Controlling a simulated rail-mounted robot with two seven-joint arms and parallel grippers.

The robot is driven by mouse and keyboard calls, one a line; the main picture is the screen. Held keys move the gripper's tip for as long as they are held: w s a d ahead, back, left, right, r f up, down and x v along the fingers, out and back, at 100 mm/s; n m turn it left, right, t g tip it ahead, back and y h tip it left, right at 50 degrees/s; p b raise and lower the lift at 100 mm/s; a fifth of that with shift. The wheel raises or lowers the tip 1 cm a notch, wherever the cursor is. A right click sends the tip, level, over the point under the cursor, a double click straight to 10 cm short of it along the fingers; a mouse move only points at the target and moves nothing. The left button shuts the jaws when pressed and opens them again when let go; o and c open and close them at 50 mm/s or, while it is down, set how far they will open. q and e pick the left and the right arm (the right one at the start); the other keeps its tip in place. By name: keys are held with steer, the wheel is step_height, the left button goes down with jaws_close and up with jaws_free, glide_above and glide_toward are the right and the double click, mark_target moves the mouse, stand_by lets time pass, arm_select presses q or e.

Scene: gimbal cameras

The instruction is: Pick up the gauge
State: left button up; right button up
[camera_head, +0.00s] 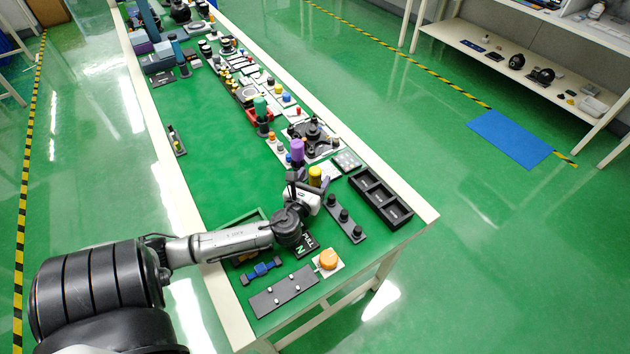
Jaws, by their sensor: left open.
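I cannot tell for sure which thing is the gauge. A black plate marked "PULL" with a green N (308,246) lies on the near part of the green table, just below my left wrist. A small blue and black double-ended piece (261,270) lies to its lower left, apart from it. My left arm reaches in from the left over the table. My left gripper (304,182) is open, close to a yellow cylinder (315,176); it is too small to tell whether they touch. My right gripper is not in view.
A purple-topped post (297,150) stands behind the gripper. A black compartment tray (381,198) and a black strip with knobs (345,222) lie to the right. A grey plate (284,291) and an orange knob (328,259) lie in front. The table's left middle (215,180) is clear.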

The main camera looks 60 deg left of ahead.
mark_target(318, 169)
arm_select(q)
steer(key=x, duration=0.3)
steer(key=shift+w+a, duration=0.1)
steer(key=c, duration=1)
steer(key=shift+c, duration=0.2)
steer(key=shift+r, duration=0.1)
steer(key=shift+r, duration=0.6)
steer(key=r+p, duration=0.2)
steer(key=r, duration=0.1)
steer(key=shift+d+r, duration=0.2)
steer(key=w+d+r+p, duration=0.3)
steer(key=d+r, duration=0.3)
steer(key=d, duration=0.4)
steer(key=shift+w+d, duration=0.25)
steer(key=shift+d, duration=0.15)
